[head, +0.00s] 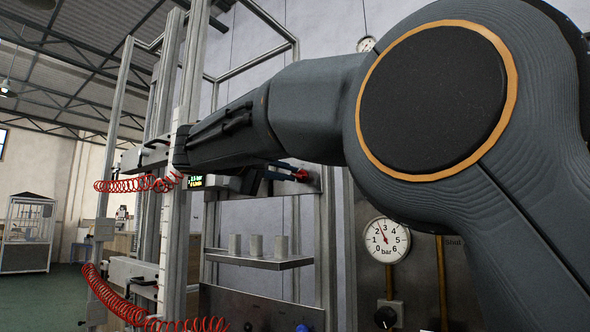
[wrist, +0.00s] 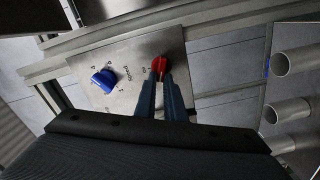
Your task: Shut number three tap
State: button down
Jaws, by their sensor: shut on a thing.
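My gripper (wrist: 160,80), with dark blue fingers, is shut on a red knob (wrist: 159,63) on a metal plate (wrist: 130,75). The fingertips hide part of the knob. Small lettering is beside the knob, but I cannot make out a number three there. No tap is clearly marked as number three in either view.
A blue knob (wrist: 104,81) with a numbered scale is left of the red one. A pressure gauge (head: 387,239) and a black knob (head: 385,317) are at right. Red coiled hoses (head: 135,185) hang at left.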

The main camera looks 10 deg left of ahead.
jog(key=shift+a+f+n+p, duration=0.1)
jog(key=shift+n+p, duration=0.15)
jog(key=shift+n, duration=0.5)
jog(key=shift+d+f+n+p, duration=0.1)
jog(key=shift+n+p, duration=0.1)
jog(key=shift+n, duration=0.5)
jog(key=shift+a+f+n+p, duration=0.1)
jog(key=shift+n+p, duration=0.15)
jog(key=shift+n, duration=0.5)
jog(key=c, duration=1.8)
grip_release()
jog(key=shift+c, duration=0.2)
jog(key=shift+f, duration=0.1)
jog(key=b+v, duration=0.3)
jog(key=v, duration=0.4)
jog(key=shift+s+a, duration=0.2)
jog(key=shift+s, duration=0.15)
